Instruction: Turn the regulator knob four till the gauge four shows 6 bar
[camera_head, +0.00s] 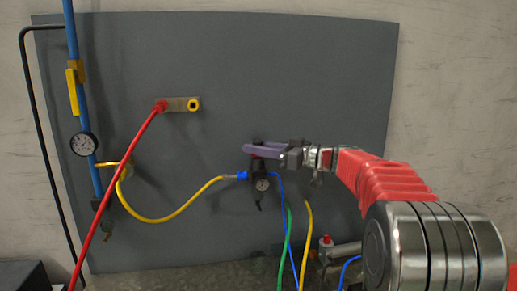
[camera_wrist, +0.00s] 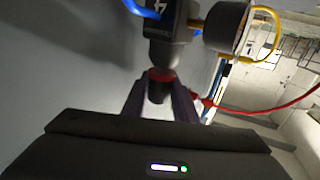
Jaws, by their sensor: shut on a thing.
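The regulator (camera_head: 256,196) hangs on the grey panel, with a blue fitting and yellow hose at its left. Its small round gauge (camera_head: 262,184) faces the head camera, too small to read. In the wrist view the regulator body (camera_wrist: 167,24) carries a 4, and the gauge (camera_wrist: 229,27) is seen edge-on, its dial hidden. The dark knob (camera_wrist: 160,87) with a red ring sits between the purple fingers. My gripper (camera_wrist: 159,99) is shut on this knob. In the head view my gripper (camera_head: 262,151) is at the regulator's top, its fingers hiding most of the knob.
A blue pipe (camera_head: 87,120) with a yellow valve handle (camera_head: 72,92) and a larger gauge (camera_head: 83,144) stands at the left. A red hose (camera_head: 118,178) runs down from a brass-coloured fitting (camera_head: 180,104). Green, blue and yellow hoses hang below the regulator. The upper panel is bare.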

